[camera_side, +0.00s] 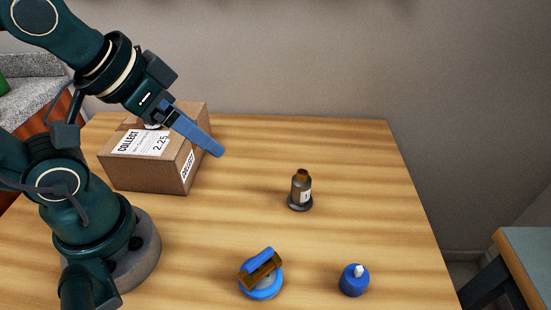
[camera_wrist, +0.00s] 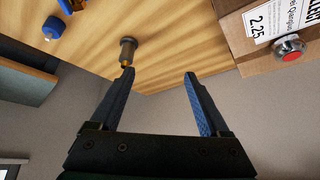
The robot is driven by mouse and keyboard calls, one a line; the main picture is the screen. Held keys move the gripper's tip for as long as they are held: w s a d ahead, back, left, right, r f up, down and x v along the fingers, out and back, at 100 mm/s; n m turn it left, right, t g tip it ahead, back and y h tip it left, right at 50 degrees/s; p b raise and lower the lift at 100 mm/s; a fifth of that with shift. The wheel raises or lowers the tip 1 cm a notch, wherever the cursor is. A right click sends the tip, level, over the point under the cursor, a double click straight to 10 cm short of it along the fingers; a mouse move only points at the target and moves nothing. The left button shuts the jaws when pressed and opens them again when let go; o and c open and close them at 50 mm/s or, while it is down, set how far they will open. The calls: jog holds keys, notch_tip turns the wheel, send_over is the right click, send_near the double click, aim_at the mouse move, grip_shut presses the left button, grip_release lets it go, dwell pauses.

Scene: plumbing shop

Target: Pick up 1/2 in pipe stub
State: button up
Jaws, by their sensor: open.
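I cannot tell for sure which item is the 1/2 in pipe stub. One candidate is an upright grey-brown labelled piece with a copper-coloured top (camera_side: 301,187) on a dark round base, right of centre; it also shows in the wrist view (camera_wrist: 128,46). Another is a brown, pipe-like piece (camera_side: 262,270) with blue on top, lying tilted on a blue round base (camera_side: 265,293). My gripper (camera_side: 219,152) is open and empty above the table, left of the upright piece. In the wrist view my gripper (camera_wrist: 160,74) has its fingers spread wide, the upright piece beyond the left fingertip.
A cardboard box (camera_side: 140,173) stands behind my arm's base. A silver piece with a red top (camera_wrist: 290,48) shows against the box. A blue cylinder with a white tip (camera_side: 353,282) stands at the front right. The wooden table (camera_side: 350,150) is clear around the upright piece.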

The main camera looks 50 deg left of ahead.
jog(key=w+a+r+m+t, duration=0.1)
jog(key=w+r+m+t, duration=0.15)
jog(key=w, duration=0.35)
jog(key=w+a+r+m+t, duration=0.1)
jog(key=w+r+t, duration=0.2)
jog(key=w, duration=0.3)
jog(key=m+h, duration=0.8)
send_over(297, 177)
jog(key=w+a, duration=0.2)
jog(key=w, duration=0.2)
notch_tip(297, 177, down, 9)
jog(key=f, duration=0.1)
jog(key=s+d+f+g+h, duration=0.1)
jog(key=s+f+g+h, duration=0.1)
jog(key=f, duration=0.1)
jog(key=shift+d+f, duration=0.1)
jog(key=shift+d, duration=0.2)
jog(key=shift+n+g+h, duration=0.3)
jog(key=shift+n+g, duration=0.25)
jog(key=shift+g, duration=0.1)
jog(key=f, duration=0.1)
jog(key=s+f, duration=0.1)
jog(key=f, duration=0.1)
jog(key=s+f, duration=0.1)
jog(key=shift+s+a+f, duration=0.1)
jog(key=shift+f, duration=0.25)
jog(key=shift+s+f, duration=0.1)
jog(key=shift+f, duration=0.45)
jog(key=shift+n, duration=0.3)
jog(key=shift+x, duration=2.35)
